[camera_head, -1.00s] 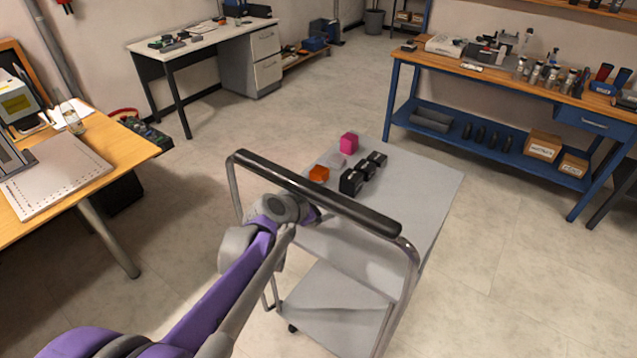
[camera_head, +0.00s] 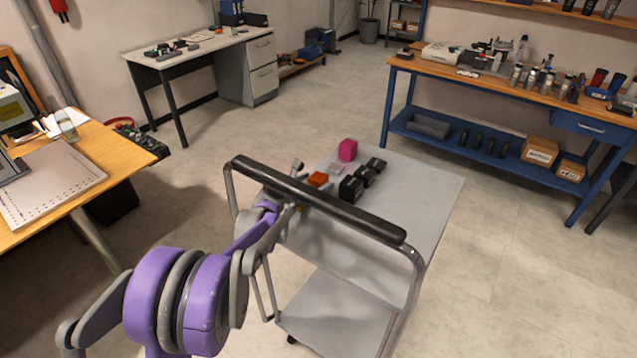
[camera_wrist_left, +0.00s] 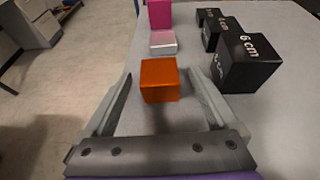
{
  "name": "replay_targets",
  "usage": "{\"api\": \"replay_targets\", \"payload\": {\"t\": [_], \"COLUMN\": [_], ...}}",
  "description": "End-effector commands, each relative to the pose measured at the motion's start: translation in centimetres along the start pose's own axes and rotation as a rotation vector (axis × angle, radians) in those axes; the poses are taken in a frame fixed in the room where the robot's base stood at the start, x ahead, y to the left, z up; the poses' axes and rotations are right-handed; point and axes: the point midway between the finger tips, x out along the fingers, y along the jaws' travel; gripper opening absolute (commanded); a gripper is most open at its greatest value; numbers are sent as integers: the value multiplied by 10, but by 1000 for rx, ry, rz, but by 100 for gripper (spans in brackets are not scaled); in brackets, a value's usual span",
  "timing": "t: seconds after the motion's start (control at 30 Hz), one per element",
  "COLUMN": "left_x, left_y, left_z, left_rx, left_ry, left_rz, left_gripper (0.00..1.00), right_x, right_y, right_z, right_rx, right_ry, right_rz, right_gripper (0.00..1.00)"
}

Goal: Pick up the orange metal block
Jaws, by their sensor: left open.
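The orange metal block (camera_wrist_left: 159,80) sits on the grey cart top in the left wrist view. It lies between and slightly beyond the two open fingers of my left gripper (camera_wrist_left: 158,98), with gaps on both sides. In the head view the orange block (camera_head: 318,179) shows just behind the cart's handle. There my left gripper (camera_head: 301,180) is partly hidden behind the dark handle bar, close to the block. My right gripper is in neither view.
On the cart top (camera_head: 425,200), a pink block (camera_head: 347,150), a small silver block (camera_wrist_left: 163,42) and black blocks marked in cm (camera_wrist_left: 248,65) stand near the orange one. The cart's handle (camera_head: 320,200) crosses in front of my arm. The cart's right side is clear.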

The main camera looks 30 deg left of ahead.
Motion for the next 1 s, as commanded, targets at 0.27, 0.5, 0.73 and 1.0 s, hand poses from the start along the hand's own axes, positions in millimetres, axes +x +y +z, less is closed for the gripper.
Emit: {"api": "replay_targets", "payload": {"t": [0.27,0.5,0.73,1.0], "left_x": [16,15,15,15], "left_y": [0,0,0,0], "left_z": [0,0,0,0], "left_rx": [0,0,0,0], "left_ry": [0,0,0,0], "left_rz": [1,1,1,1], "left_gripper": [92,69,28,0], "right_x": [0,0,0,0], "right_y": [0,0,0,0], "right_z": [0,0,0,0], "right_rx": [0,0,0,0], "right_ry": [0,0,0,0], "right_rz": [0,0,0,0], "right_gripper": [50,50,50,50]}}
